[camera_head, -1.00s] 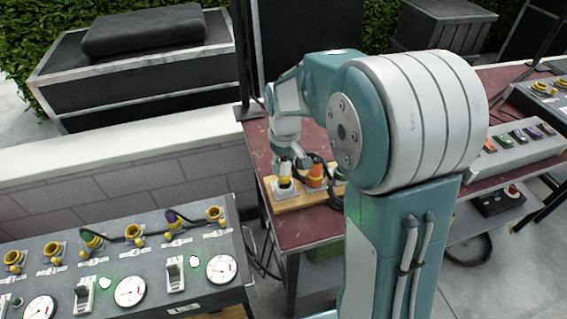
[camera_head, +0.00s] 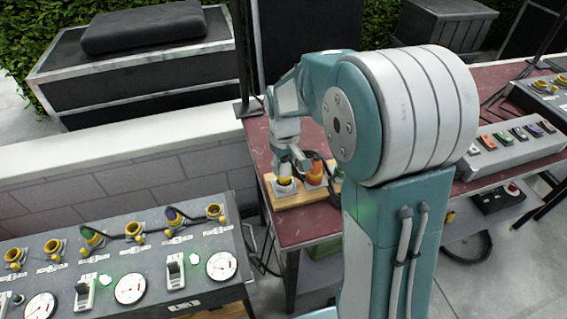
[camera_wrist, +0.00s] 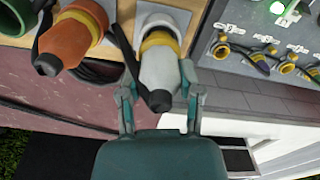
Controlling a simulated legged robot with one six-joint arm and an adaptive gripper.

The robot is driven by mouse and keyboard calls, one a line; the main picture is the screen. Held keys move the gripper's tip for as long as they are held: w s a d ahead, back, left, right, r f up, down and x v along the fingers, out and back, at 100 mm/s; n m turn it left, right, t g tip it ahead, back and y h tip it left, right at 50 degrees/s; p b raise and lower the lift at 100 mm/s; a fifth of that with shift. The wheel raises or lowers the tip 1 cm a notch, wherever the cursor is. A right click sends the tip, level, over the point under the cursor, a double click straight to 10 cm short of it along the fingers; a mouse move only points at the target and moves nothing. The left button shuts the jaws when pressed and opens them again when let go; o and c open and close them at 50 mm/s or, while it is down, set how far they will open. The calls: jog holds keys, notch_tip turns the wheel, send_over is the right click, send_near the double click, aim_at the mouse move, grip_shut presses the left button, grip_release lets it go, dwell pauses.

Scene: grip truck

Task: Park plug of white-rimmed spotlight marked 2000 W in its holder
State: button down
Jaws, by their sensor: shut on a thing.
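The white plug (camera_wrist: 160,65) with a yellow band and dark tip sits between the two fingers of my gripper (camera_wrist: 157,95) in the wrist view. My gripper is shut on it. In the head view my gripper (camera_head: 289,166) is at the left end of the wooden holder board (camera_head: 287,203), with the white plug (camera_head: 284,172) under it, upright at the leftmost holder. The plug's lower end is hard to see, so I cannot tell how deep it sits. The white-rimmed spotlight and its 2000 W mark are not visible.
An orange plug (camera_wrist: 72,40) stands close beside the white one, and a green one (camera_wrist: 16,14) is further along. Dark cable lies around them. A control panel with yellow sockets (camera_head: 120,262) is at the left. My arm hides part of the red table (camera_head: 300,233).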

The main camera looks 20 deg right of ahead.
jog(key=shift+f, duration=0.9)
jog(key=shift+c, duration=1)
grip_release()
jog(key=shift+o, duration=1)
jog(key=shift+r, duration=2.5)
